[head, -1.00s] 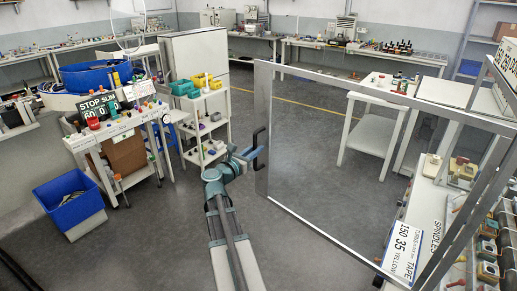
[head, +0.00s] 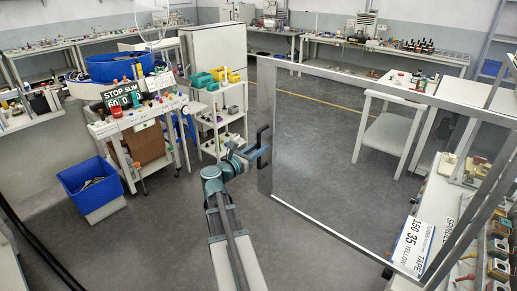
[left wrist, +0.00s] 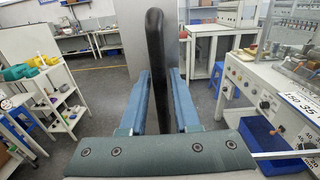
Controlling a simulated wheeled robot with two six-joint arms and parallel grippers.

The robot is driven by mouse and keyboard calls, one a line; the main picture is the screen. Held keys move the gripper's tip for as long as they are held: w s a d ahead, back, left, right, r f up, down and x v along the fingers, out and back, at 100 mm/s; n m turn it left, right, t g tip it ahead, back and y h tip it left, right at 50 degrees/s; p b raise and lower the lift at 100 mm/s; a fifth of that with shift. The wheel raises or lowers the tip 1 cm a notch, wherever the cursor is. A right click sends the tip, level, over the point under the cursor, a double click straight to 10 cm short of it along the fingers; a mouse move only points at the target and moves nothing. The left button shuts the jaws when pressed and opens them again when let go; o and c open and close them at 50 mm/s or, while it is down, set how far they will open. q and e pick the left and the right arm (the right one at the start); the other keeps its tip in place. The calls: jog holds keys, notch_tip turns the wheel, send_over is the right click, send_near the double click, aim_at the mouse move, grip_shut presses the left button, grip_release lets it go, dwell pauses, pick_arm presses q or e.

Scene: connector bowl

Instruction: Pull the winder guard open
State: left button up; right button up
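The winder guard is a clear panel in a grey metal frame (head: 265,130) right of centre in the head view. It stands swung out into the aisle. Its black bar handle (head: 263,146) is on the frame's left upright. My left gripper (head: 258,153) is at this handle. In the left wrist view the black handle (left wrist: 155,45) stands upright between the two blue fingers (left wrist: 160,105), which look shut on it; its lower end is hidden behind the gripper body. My right gripper is not in view.
A tape sign (head: 410,245) is at the guard's lower right, by the parts bench. A blue bin (head: 92,188) stands on the floor at left, near a control bench (head: 135,125). A white shelf cart (head: 222,120) is behind my gripper. Grey floor is clear around my arm.

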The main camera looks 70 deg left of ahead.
pick_arm(q)
jog(key=shift+o, duration=1.1)
jog(key=shift+s, duration=0.1)
jog(key=v, duration=1.3)
jog(key=shift+s, duration=0.3)
jog(key=shift+d+f, duration=0.1)
jog(key=shift+d, duration=0.1)
